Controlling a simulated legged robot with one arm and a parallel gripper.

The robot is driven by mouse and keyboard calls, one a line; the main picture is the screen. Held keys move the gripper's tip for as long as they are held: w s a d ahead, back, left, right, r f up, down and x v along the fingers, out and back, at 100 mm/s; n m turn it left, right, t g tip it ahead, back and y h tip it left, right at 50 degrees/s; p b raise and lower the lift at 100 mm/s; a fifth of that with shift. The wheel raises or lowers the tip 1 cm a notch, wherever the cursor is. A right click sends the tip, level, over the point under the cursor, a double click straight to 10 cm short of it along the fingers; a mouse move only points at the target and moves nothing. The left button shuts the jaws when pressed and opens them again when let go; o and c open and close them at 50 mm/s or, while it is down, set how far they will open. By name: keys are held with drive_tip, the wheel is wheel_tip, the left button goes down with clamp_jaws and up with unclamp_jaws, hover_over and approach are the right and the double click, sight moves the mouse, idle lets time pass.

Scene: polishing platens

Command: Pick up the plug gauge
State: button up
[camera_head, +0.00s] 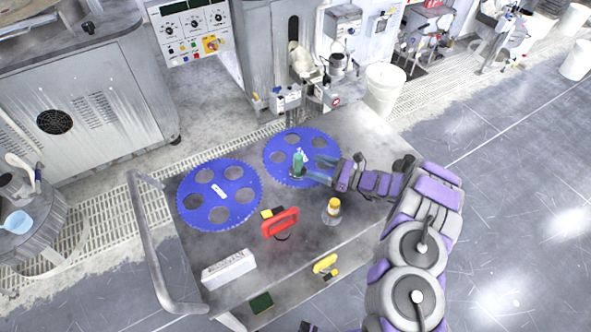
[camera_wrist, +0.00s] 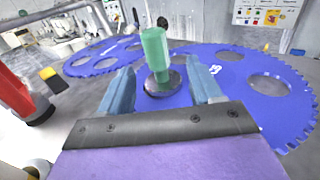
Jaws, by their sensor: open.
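The plug gauge (camera_head: 298,163) appears to be the upright piece with a green cylindrical handle. In the wrist view the plug gauge (camera_wrist: 155,50) shows a dark grey round base below the green handle. My gripper (camera_head: 312,168) is open and comes at it from the right, low over the table. In the wrist view my gripper (camera_wrist: 159,72) has one finger on each side of the gauge, with gaps visible. Whether the gauge lies fully between the fingertips or just beyond them is hard to tell.
A second blue disc (camera_head: 219,194) lies to the left. A red-handled tool (camera_head: 281,223), a yellow-topped bottle (camera_head: 333,207), a white box (camera_head: 229,269), a yellow item (camera_head: 325,264) and a green pad (camera_head: 261,303) are on the table. A grey rail (camera_head: 150,240) borders its left side.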

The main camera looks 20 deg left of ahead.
sight(298, 162)
drive_tip(key=shift+a+r+b, duration=0.15)
drive_tip(key=shift+a+b, duration=0.15)
drive_tip(key=shift+a, duration=0.55)
drive_tip(key=a+b, duration=0.1)
drive_tip(key=a, duration=0.5)
drive_tip(key=shift+d, duration=0.45)
drive_tip(key=shift+c, duration=0.8)
drive_tip(key=shift+a, duration=0.25)
drive_tip(key=c, duration=0.6)
clamp_jaws()
